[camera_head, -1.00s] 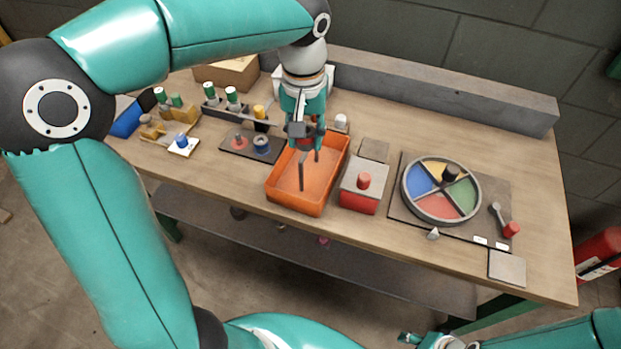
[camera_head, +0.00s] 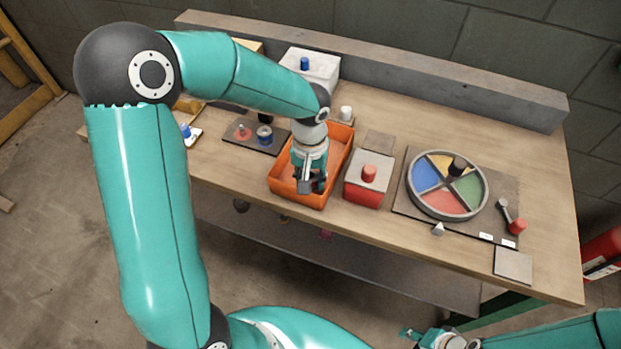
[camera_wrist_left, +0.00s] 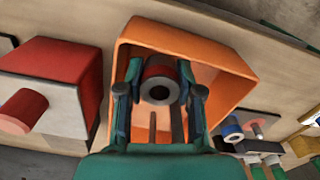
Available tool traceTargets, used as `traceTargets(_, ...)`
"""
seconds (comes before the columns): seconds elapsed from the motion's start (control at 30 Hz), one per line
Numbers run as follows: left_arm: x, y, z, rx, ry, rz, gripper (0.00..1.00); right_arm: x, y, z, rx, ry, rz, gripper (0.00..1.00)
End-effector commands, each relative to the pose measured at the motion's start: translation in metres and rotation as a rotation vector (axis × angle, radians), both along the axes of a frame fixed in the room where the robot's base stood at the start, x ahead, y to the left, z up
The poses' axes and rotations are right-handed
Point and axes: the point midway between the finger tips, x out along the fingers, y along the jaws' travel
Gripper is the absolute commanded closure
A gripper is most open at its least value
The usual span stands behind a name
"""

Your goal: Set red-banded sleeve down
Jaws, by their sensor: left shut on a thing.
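My left gripper (camera_head: 311,187) is low over the orange bin (camera_head: 342,157). In the left wrist view its two fingers (camera_wrist_left: 160,92) are shut on the red-banded sleeve (camera_wrist_left: 158,74), a short grey hollow cylinder with a dark red band. The open end of the sleeve faces the wrist camera. The orange bin (camera_wrist_left: 232,60) lies behind and around it in that view; I cannot tell whether the sleeve touches the bin. In the head view the sleeve is hidden by the gripper. My right gripper (camera_head: 411,334) shows only partly at the bottom edge.
A red box with a grey top and red knob (camera_head: 368,174) stands close right of the bin. A round tray with coloured sectors (camera_head: 447,185) is farther right. A dark plate (camera_head: 243,140) with small parts lies left. A grey ledge (camera_head: 440,80) runs along the back.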

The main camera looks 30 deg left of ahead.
Motion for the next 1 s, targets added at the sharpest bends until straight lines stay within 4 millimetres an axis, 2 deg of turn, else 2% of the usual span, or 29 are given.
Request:
traceTargets(0.27,0.0,0.0,-0.003,0.0,-0.001,0.001,1.0,0.0,0.0,0.0,0.0,0.0,0.0,0.6)
traceTargets(0.83,0.0,0.0,-0.015,0.0,-0.001,0.001,1.0,0.0,0.0,-0.013,0.0,0.0,0.0,0.6)
traceTargets(0.87,0.0,0.0,-0.015,0.0,-0.001,0.001,0.63,0.0,0.0,-0.013,0.0,0.0,0.0,0.6)
traceTargets(0.9,0.0,0.0,-0.015,0.0,-0.001,0.001,0.56,0.0,0.0,-0.013,0.0,0.0,0.0,0.6)
traceTargets(0.93,0.0,0.0,-0.015,0.0,-0.001,0.001,0.54,0.0,0.0,-0.013,0.0,0.0,0.0,0.6)
traceTargets(1.0,0.0,0.0,-0.015,0.0,-0.001,0.001,0.54,0.0,0.0,-0.013,0.0,0.0,0.0,0.6)
